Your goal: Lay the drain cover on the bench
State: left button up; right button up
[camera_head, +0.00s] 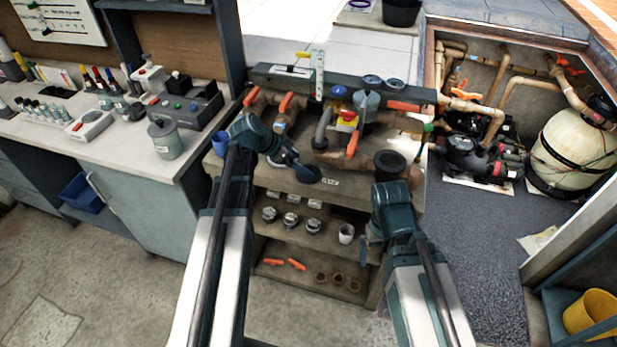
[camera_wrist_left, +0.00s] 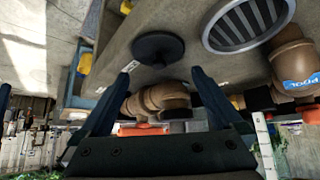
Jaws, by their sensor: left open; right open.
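The bench (camera_head: 400,155) carries the pipework. A flat black disc (camera_wrist_left: 158,47) lies on its top beside a small label. My left gripper (camera_wrist_left: 162,69) is open and empty, its fingertips near the disc and apart from the grate. My right gripper (camera_head: 365,245) is open and empty at the bench's front right, low by the shelves.
Brown pipes with orange handles (camera_head: 352,143) crowd the back of the bench. A counter with a grey canister (camera_head: 165,139) stands left. A pit with a pump and tank (camera_head: 575,150) lies right.

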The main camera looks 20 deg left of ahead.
pick_arm(q)
jog(key=b+x, duration=0.4)
jog(key=x, duration=0.1)
jog(key=shift+f, duration=0.2)
jog(key=shift+r, duration=0.1)
jog(key=shift+c, duration=0.6)
grip_shut()
